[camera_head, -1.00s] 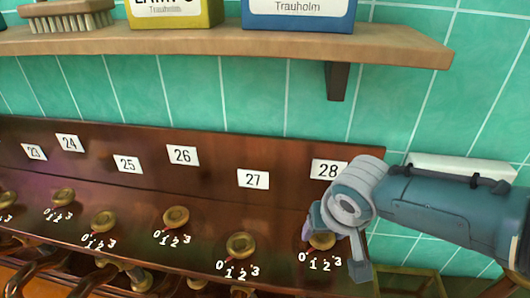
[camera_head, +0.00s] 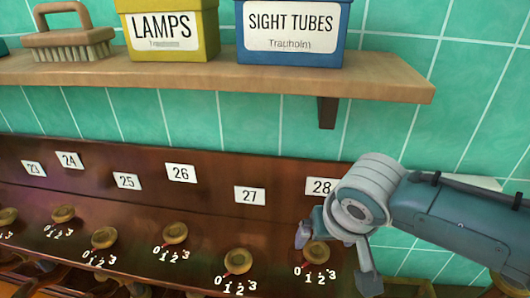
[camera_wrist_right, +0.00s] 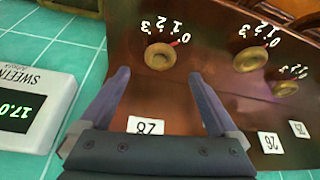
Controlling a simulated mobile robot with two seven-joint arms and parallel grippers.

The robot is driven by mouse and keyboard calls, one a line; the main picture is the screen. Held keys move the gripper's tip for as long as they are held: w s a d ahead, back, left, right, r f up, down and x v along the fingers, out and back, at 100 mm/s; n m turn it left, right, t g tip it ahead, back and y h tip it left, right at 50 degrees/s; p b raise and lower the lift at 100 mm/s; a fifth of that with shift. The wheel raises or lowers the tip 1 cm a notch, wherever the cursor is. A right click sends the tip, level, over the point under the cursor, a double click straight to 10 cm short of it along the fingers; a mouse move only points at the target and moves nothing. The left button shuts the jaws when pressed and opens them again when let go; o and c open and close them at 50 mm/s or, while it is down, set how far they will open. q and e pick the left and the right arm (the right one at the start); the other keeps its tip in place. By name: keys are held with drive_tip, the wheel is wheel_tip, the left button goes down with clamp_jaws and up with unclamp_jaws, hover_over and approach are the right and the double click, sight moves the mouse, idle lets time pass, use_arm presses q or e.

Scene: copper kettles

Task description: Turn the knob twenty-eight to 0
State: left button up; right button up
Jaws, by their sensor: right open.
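Knob twenty-eight (camera_head: 316,254) is a round brass knob on the brown panel, below the white 28 label (camera_head: 320,186). In the right wrist view the knob (camera_wrist_right: 162,57) shows whole, with its red mark pointing at or close to 0 on its 0 to 3 scale. My right gripper (camera_head: 337,262) is open at the knob. Its fingers (camera_wrist_right: 158,76) stand apart on either side of the line to the knob, with nothing between the tips in the wrist view; I see no contact. My left gripper is not in view.
Knob twenty-seven (camera_head: 238,262) and several more knobs sit to the left. A wooden shelf (camera_head: 200,78) above holds a brush (camera_head: 70,40), a yellow box (camera_head: 168,35) and a blue box (camera_head: 292,35). A white device (camera_wrist_right: 35,110) stands beside the panel.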

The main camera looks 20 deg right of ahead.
drive_tip(key=shift+v, duration=1.9)
